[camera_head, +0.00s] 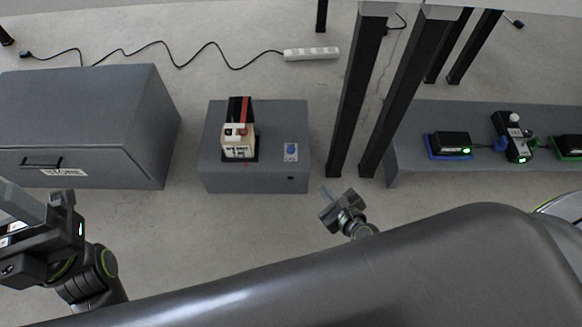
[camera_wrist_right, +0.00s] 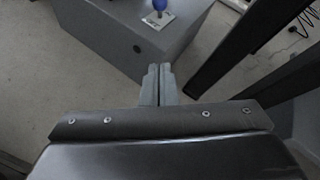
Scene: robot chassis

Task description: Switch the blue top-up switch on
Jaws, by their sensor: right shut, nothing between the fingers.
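The blue switch (camera_head: 291,149) sits on a small light plate on top of the grey box (camera_head: 212,165), near the box's right side. Its blue knob also shows in the right wrist view (camera_wrist_right: 159,5) at the top edge, partly cut off. I cannot tell its on or off position. My right gripper (camera_head: 328,195) is right of and in front of the grey box, apart from it. In the right wrist view its fingers (camera_wrist_right: 159,72) are shut together and empty, pointing toward the box. My left gripper (camera_head: 60,205) is at the far left; its fingers are not clear.
A cream and red-black device (camera_head: 238,140) stands on the same box. A larger grey box marked STORE (camera_head: 90,115) is at left. Dark table legs (camera_head: 355,95) stand right of the box. A low grey bench (camera_head: 405,150) carries small devices. A power strip (camera_head: 311,54) lies behind.

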